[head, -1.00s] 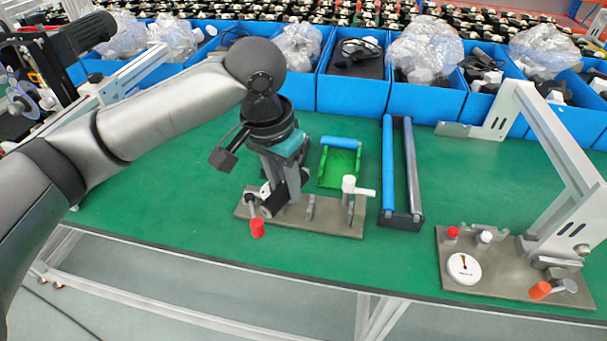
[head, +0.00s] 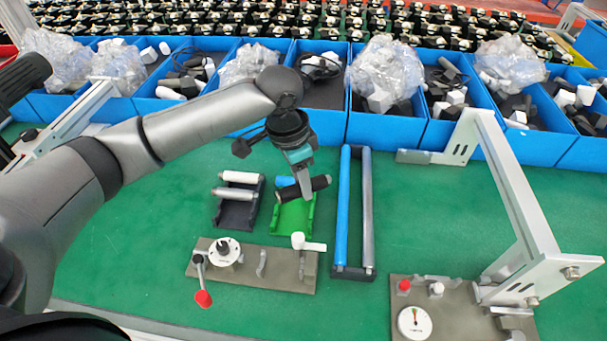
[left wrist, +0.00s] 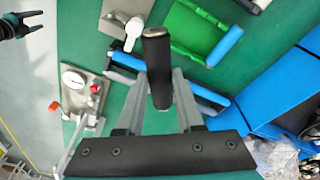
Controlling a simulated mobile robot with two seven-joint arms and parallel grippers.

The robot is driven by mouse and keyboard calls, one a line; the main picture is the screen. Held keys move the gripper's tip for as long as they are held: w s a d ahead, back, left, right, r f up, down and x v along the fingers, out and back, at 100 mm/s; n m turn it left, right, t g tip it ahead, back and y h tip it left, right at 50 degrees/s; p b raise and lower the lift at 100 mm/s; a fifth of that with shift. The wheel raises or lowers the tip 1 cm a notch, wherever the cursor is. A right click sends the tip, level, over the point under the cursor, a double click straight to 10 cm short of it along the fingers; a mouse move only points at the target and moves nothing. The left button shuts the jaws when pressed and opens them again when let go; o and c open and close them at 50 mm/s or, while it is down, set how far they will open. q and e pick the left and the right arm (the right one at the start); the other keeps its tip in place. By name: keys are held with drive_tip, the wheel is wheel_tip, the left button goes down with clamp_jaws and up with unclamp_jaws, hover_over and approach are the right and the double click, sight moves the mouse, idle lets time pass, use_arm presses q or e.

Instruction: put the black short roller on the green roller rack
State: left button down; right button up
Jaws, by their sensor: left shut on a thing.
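My left gripper (head: 304,192) is shut on the black short roller (head: 320,183), around its middle. The roller is held slightly tilted over the green roller rack (head: 293,217), and I cannot tell whether it touches the rack. A blue roller (head: 285,181) lies across the far end of the green rack, partly hidden by the gripper. In the left wrist view the black roller (left wrist: 157,58) sits between the fingers, with the green rack (left wrist: 188,35) beyond it. My right gripper (left wrist: 37,20) shows at the upper left of that view, fingers apart and empty.
Left of the green rack stands a dark rack (head: 236,215) with a white and a grey roller. To the right is a long rack (head: 353,272) with blue and grey rollers. A tester (head: 285,280) is in front, another (head: 460,315) at right. Blue bins (head: 385,130) line the back.

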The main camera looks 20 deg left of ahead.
use_arm(q)
drive_tip(key=a+f+m, duration=0.1)
drive_tip(key=f+m, duration=0.1)
drive_tip(key=f, duration=0.2)
drive_tip(key=w+a+f+m+b, duration=0.1)
drive_tip(key=a+f+m, duration=0.1)
drive_tip(key=f, duration=0.2)
drive_tip(key=a+f+m+b, duration=0.1)
drive_tip(key=f+m, duration=0.1)
drive_tip(key=f, duration=0.2)
drive_tip(key=shift+w+a+f+g, duration=0.25)
drive_tip(key=shift+w+a+g, duration=0.05)
drive_tip(key=shift+a, duration=0.05)
idle(0.4)
drive_tip(key=shift+f, duration=0.2)
idle(0.3)
